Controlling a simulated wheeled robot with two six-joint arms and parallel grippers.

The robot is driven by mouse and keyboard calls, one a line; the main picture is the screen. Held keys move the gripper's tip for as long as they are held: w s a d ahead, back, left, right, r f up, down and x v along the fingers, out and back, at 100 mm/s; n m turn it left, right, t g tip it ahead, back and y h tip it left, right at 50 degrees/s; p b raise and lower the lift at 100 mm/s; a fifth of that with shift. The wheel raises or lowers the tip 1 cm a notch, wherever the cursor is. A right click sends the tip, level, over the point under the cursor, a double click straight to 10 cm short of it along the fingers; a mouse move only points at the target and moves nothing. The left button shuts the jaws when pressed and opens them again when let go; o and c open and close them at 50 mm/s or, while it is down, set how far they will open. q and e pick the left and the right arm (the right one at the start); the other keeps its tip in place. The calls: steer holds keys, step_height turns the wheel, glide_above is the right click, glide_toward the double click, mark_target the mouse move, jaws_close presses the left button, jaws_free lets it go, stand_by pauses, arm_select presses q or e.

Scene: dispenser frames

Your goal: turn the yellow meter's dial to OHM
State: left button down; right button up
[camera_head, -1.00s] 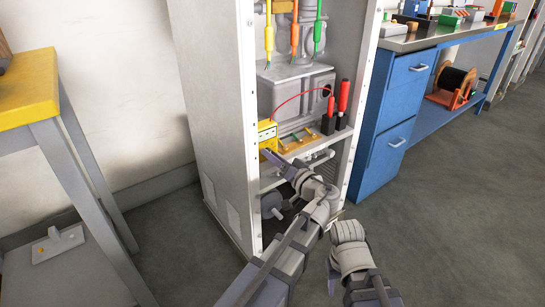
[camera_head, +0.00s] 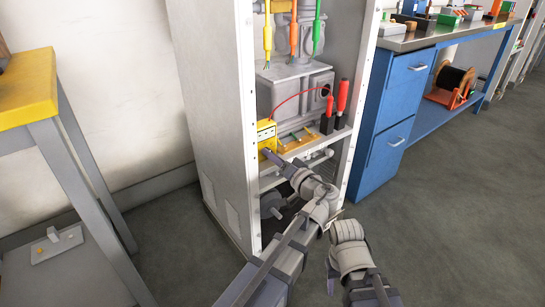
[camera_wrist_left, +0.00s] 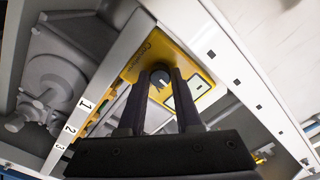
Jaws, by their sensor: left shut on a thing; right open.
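The yellow meter (camera_head: 266,131) stands on the shelf inside the open grey cabinet. In the left wrist view its yellow face (camera_wrist_left: 192,66) fills the space ahead of my fingers, with a light display window beside the dark round dial (camera_wrist_left: 160,79). My left gripper (camera_head: 267,153) is at the meter's front; in the left wrist view its two dark fingers (camera_wrist_left: 160,84) are shut on the dial, one on each side. The dial's markings are too small or covered to read. My right gripper (camera_head: 331,282) is open and empty, low in front of the cabinet.
A red probe (camera_head: 343,95) and a dark holder stand on the shelf right of the meter, with a red lead arching over. Coloured cables (camera_head: 294,38) hang above. The cabinet's side wall (camera_head: 215,110) is close left of the meter. A blue workbench (camera_head: 400,95) stands right.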

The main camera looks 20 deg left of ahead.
arm_select(q)
steer(key=shift+m, duration=8.6)
steer(key=c, duration=0.6)
jaws_free()
